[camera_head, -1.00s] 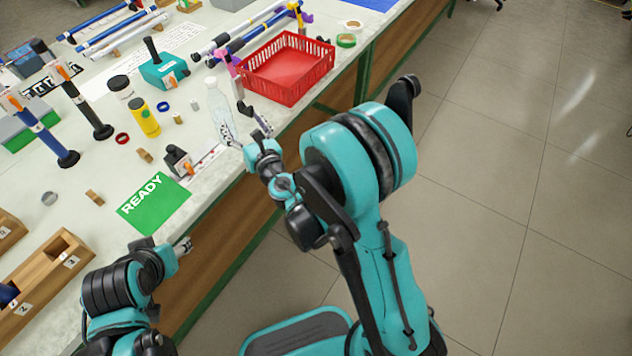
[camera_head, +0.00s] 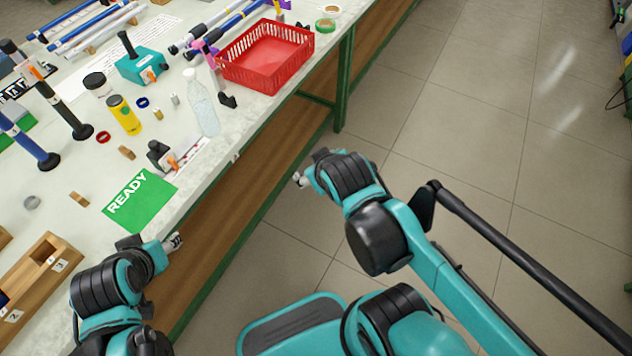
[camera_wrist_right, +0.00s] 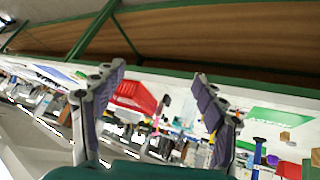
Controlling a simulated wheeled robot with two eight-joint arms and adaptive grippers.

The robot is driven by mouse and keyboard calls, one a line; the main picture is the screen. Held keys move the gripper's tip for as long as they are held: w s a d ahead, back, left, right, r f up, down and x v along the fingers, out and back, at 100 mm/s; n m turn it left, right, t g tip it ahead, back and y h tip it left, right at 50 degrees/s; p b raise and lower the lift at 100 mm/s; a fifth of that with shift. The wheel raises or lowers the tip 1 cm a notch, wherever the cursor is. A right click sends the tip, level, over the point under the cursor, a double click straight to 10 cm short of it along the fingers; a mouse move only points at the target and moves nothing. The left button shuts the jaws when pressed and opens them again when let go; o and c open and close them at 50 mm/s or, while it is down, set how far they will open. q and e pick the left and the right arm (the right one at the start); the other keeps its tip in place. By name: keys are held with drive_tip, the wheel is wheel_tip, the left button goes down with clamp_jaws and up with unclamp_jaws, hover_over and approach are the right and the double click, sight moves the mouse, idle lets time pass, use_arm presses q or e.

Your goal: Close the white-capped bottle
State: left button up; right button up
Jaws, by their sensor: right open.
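A clear bottle (camera_head: 203,108) stands upright near the front edge of the bench, with a white cap (camera_head: 189,74) at its top. Whether the cap is fully tightened is too small to tell. My right gripper (camera_head: 300,179) is off the bench, over the floor to the right of the bottle and apart from it. In the right wrist view my right gripper (camera_wrist_right: 158,75) has its two fingers wide apart with nothing between them. My left gripper (camera_head: 175,243) is low at the bench's front edge, below the green READY mat (camera_head: 140,200); its fingers are too small to read.
A red basket (camera_head: 265,57) stands right of the bottle. A yellow canister (camera_head: 124,115), a dark-lidded jar (camera_head: 97,84) and a teal box (camera_head: 141,67) stand to its left. A small black holder (camera_head: 160,154) is in front.

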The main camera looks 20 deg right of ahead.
drive_tip(key=s+a+m, duration=0.1)
drive_tip(key=s+a+f+m+g+y, duration=0.1)
drive_tip(key=s, duration=0.1)
drive_tip(key=shift+s, duration=0.25)
